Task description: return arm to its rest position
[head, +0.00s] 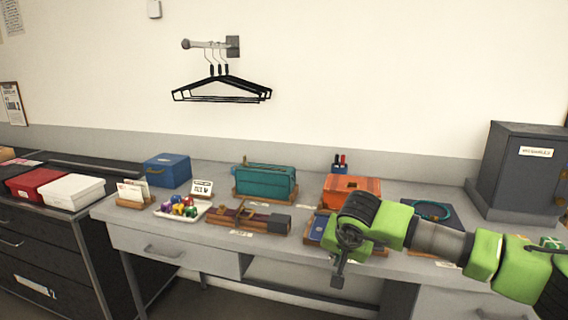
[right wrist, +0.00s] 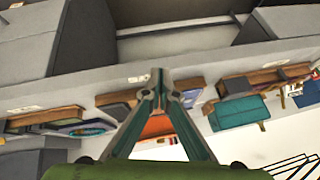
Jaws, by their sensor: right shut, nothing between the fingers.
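My right arm, with green and dark grey links, reaches in from the right in the head view. Its gripper (head: 339,276) points down in front of the table's front edge, near the orange box (head: 352,186). In the right wrist view the two fingers of my right gripper (right wrist: 160,78) meet at the tips, with nothing between them. The orange box shows behind the fingers there (right wrist: 157,127). My left arm and gripper are not in view.
The grey table (head: 180,218) holds a teal box (head: 266,181), a blue box (head: 167,170), a tray of coloured pieces (head: 182,209) and a wooden stand with a belt (head: 249,217). A grey cabinet (head: 517,170) stands at right. Black hangers (head: 221,90) hang on the wall.

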